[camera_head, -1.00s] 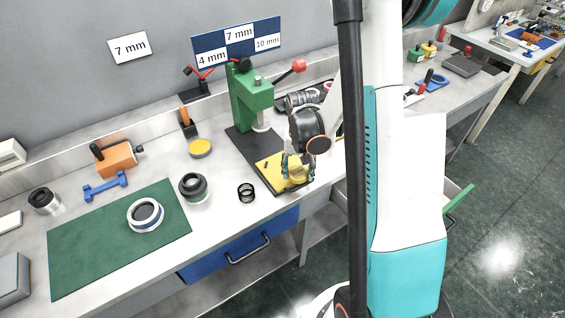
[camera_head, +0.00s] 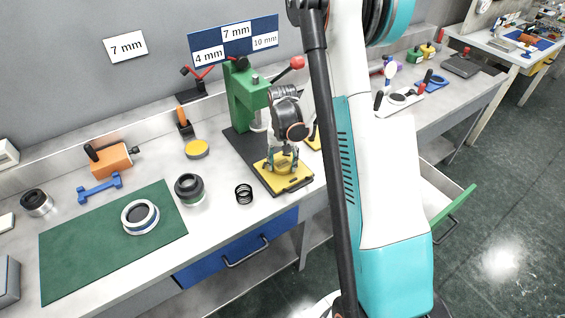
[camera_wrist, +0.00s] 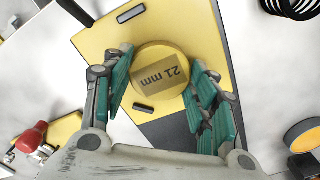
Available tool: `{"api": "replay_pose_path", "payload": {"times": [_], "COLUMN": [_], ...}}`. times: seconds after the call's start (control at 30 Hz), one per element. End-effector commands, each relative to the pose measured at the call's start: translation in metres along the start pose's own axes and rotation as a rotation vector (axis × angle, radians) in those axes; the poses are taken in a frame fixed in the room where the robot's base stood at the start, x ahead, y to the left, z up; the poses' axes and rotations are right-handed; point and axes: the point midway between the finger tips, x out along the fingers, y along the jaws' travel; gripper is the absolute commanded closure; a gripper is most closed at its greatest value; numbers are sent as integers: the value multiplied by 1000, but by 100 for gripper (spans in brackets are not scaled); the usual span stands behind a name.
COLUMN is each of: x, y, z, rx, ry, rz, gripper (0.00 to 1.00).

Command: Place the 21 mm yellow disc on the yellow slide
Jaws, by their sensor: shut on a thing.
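The yellow disc marked 21 mm (camera_wrist: 160,72) is held between my gripper's teal fingers. My gripper (camera_head: 281,165) is shut on the disc and points down over the yellow slide (camera_head: 297,181). In the wrist view the disc's label faces me, and the disc lies within the outline of the yellow slide (camera_wrist: 100,48), near its dark edge. A small dark slot shows on the slide beside the disc. Whether the disc touches the slide cannot be told. In the head view the fingers largely hide the disc.
The green press (camera_head: 246,97) stands behind the slide on a dark base. A black coil spring (camera_head: 244,194) and a dark-rimmed yellow round piece (camera_head: 197,149) lie left of it. A green mat (camera_head: 95,250) carries a ring. An open green drawer (camera_head: 450,205) juts out at right.

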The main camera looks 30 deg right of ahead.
Motion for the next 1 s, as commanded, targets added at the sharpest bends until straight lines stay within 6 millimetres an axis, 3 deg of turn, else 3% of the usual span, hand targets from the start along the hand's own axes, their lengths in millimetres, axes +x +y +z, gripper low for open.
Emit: {"api": "replay_pose_path", "payload": {"times": [0.2,0.23,0.3,0.33,0.77,1.0], "x": [3,3,2,2,-2,-43], "y": [0,0,0,0,0,0], "z": [0,0,0,0,0,1], "rx": [0,0,0,0,0,0], "ry": [0,0,0,0,0,0], "rz": [0,0,0,0,0,0], "gripper": [72,45,29,27,27,27]}}
